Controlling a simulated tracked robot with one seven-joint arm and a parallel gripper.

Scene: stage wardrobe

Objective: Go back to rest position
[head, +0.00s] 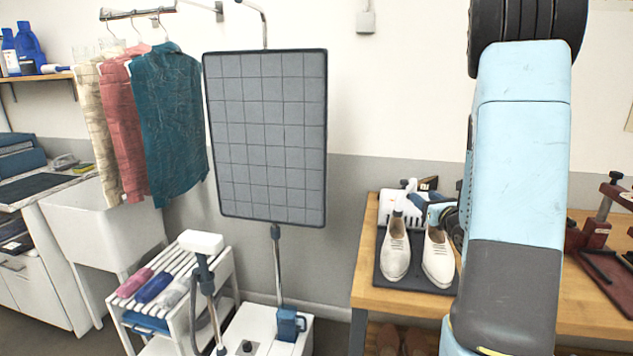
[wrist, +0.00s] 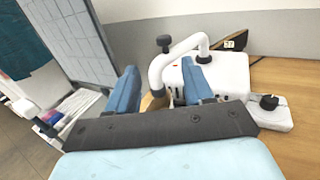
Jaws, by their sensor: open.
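My gripper (wrist: 160,82) shows in the wrist view with its two blue fingers spread apart and nothing between them. Beyond the fingers is a white device (wrist: 232,76) with a curved tube handle and a dark knob, on the wooden table. I cannot tell whether a finger touches it. In the head view my light blue arm stands at the right and hides most of the gripper, which is near the back of the table behind a pair of cream shoes (head: 396,250).
The shoes stand on a dark mat (head: 388,283) on the wooden table (head: 368,300). A dark red clamp-like tool (head: 597,232) is at the table's right. Left are a gridded grey panel (head: 266,140) on a stand, a white slatted cart (head: 128,318), hanging garments (head: 172,125) and a sink (head: 98,225).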

